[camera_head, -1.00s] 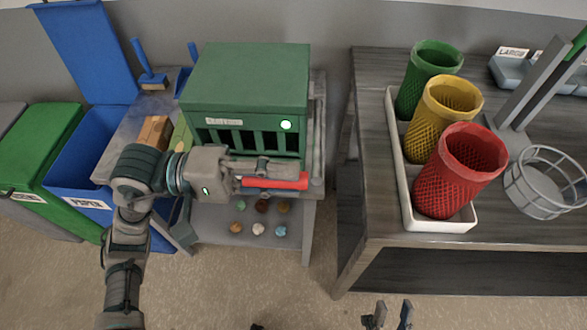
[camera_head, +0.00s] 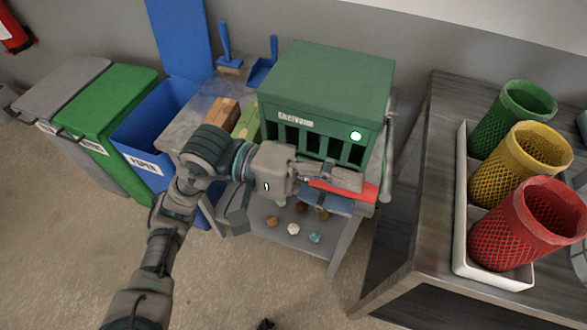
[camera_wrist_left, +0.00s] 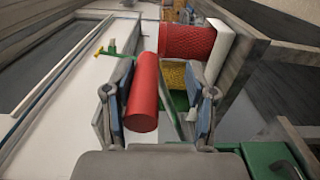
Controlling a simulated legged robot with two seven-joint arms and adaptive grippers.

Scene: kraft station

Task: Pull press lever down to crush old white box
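A green press-like box (camera_head: 325,85) with dark front slots and a lit green button stands on a grey stand. A red bar (camera_head: 368,191), apparently the press lever, runs along its front. My left gripper (camera_head: 345,181) is in front of the box, at the red bar. In the left wrist view, the red bar (camera_wrist_left: 143,92) shows as a cylinder between the spread fingers (camera_wrist_left: 166,68), nearer the left finger, with a gap to the right one. I cannot tell whether it touches a finger. I see no white box. My right gripper is out of view.
A brown box (camera_head: 222,112) and a yellow-green box (camera_head: 246,122) lie left of the press. Blue (camera_head: 150,160) and green (camera_head: 107,110) bins stand farther left. Red (camera_head: 525,225), yellow and green mesh baskets sit in a white tray on the right table.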

